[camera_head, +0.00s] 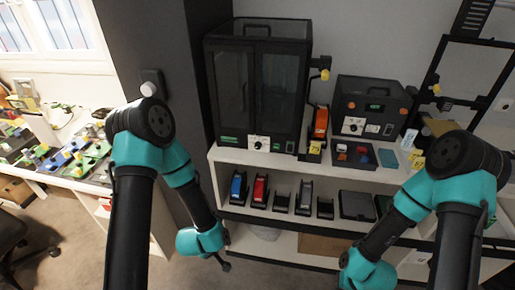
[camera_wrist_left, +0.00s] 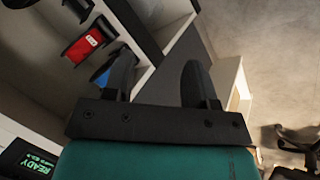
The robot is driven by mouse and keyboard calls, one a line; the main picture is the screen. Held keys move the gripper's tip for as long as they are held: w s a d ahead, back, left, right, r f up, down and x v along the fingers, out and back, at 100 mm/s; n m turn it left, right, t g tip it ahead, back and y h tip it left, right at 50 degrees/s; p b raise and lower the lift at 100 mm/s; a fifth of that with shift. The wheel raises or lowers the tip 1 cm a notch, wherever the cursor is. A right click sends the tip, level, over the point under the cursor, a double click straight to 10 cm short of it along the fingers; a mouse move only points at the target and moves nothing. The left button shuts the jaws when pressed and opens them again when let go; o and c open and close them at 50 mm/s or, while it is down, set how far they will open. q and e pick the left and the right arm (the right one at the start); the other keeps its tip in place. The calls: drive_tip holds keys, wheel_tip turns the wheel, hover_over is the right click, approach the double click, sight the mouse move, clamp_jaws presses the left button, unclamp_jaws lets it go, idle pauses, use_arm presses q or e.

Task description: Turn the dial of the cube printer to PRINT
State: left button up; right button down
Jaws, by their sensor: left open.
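A tall black cabinet with glass doors (camera_head: 257,85) stands on the white shelf, with a white-plated dial (camera_head: 259,142) low on its front and a green display beside it. A smaller black box (camera_head: 370,108) to its right also has a white-plated dial (camera_head: 353,126). Which is the cube printer I cannot tell, and the dial markings are too small to read. My left gripper (camera_wrist_left: 158,85) is open and empty; in the head view it hangs low, in front of the shelf unit and below the dials. My right arm is at the right, its fingertips out of view.
A green READY display (camera_wrist_left: 35,160) shows in the left wrist view. The lower shelf holds a blue spool holder (camera_head: 238,187), a red spool holder (camera_head: 260,190) and dark trays. An orange item (camera_head: 320,122) stands between the machines. A cluttered table (camera_head: 60,180) is at left.

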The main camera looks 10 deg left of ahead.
sight(258, 147)
use_arm(q)
drive_tip(key=shift+o, duration=0.2)
drive_tip(key=w+d+r+n+t, duration=0.3)
drive_tip(key=w+r+n+t, duration=0.3)
drive_tip(key=w+r+n, duration=0.2)
drive_tip(key=shift+w+d+r+n+y, duration=0.3)
drive_tip(key=shift+w+d+r+y, duration=0.1)
drive_tip(key=shift+w, duration=0.4)
drive_tip(key=w+d+r+n+t, duration=0.2)
drive_tip(key=r+n+t, duration=0.1)
drive_tip(key=r+n, duration=0.2)
drive_tip(key=w+d+r+n+t+y, duration=0.1)
drive_tip(key=w+d+r+n+t, duration=0.1)
drive_tip(key=r+n, duration=0.3)
wheel_tip(258, 147, up, 3)
drive_tip(key=shift+w+d+f+t, duration=0.1)
drive_tip(key=shift+w+d+t, duration=0.15)
drive_tip(key=shift+t, duration=0.65)
drive_tip(key=w, duration=1.1)
drive_tip(key=w+d, duration=0.1)
drive_tip(key=w, duration=0.5)
drive_tip(key=shift+w, duration=0.15)
